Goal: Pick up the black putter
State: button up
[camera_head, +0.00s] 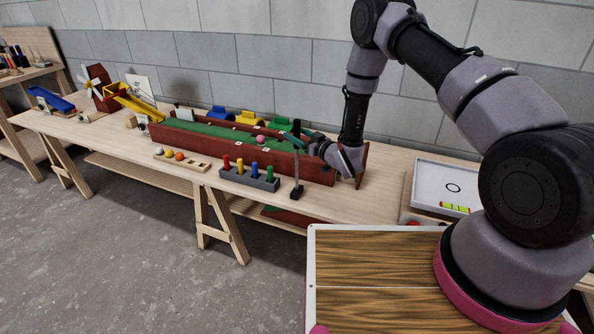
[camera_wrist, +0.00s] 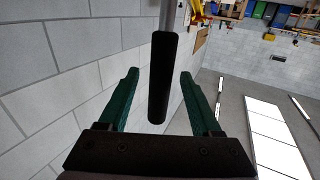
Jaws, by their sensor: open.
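The black putter (camera_head: 296,190) stands about upright at the front edge of the long bench, with its thin shaft rising from a black head. In the wrist view its black grip (camera_wrist: 158,80) and part of the grey shaft show. My gripper (camera_head: 294,136) is at the upper part of the putter, with its green fingers pointing left. In the wrist view my gripper (camera_wrist: 160,75) is open, one finger on each side of the grip. Clear gaps show on both sides, so the fingers do not touch it there. The putter's head is out of the wrist view.
A dark rack with coloured pegs (camera_head: 248,178) stands just left of the putter. Behind is a long red-walled green lane (camera_head: 212,131) with a pink ball (camera_head: 261,139). A wooden ball tray (camera_head: 182,160) lies further left. A white tray (camera_head: 440,185) is at right.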

grip_shut()
jog(key=shift+r, duration=0.15)
